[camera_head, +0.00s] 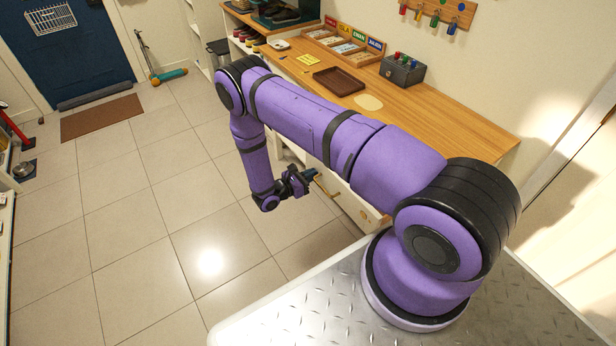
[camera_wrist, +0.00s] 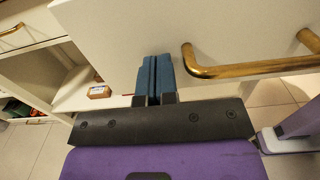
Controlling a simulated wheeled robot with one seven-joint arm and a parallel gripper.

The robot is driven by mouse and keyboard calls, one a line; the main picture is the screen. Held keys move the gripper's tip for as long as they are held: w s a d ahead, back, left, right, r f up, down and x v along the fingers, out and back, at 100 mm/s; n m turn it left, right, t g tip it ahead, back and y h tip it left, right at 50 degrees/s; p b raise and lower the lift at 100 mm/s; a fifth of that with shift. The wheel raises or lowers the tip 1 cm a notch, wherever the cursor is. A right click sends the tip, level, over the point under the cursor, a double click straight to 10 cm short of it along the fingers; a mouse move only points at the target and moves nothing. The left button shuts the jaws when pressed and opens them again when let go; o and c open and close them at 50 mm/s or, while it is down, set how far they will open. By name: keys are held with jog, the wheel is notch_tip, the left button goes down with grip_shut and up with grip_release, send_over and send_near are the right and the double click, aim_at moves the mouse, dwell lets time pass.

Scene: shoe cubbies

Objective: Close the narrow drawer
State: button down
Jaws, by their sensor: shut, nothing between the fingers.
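My gripper (camera_head: 311,174) is low in front of the wooden-topped desk, beside a white drawer front with a brass handle (camera_head: 324,187). In the wrist view, the teal fingers (camera_wrist: 154,76) are together and empty. They point at the white drawer front (camera_wrist: 190,25), left of its brass handle (camera_wrist: 250,69), and do not hold the handle. I cannot tell whether the fingertips touch the panel. My arm hides most of the desk front in the head view, so how far the drawer stands out is unclear.
Another brass handle (camera_wrist: 12,31) is at the left in the wrist view, above an open white compartment. A small box (camera_wrist: 99,91) lies on a white surface there. A brown tray (camera_head: 339,81) and a grey box (camera_head: 402,70) stand on the desk. The tiled floor (camera_head: 150,220) at left is clear.

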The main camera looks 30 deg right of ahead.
jog(key=d, duration=2.2)
jog(key=shift+w+d, duration=0.35)
jog(key=shift+w, duration=0.05)
jog(key=shift+d, duration=0.35)
jog(key=shift+d+r, duration=0.1)
jog(key=shift+a, duration=0.35)
jog(key=a, duration=1.4)
jog(key=shift+s, duration=0.25)
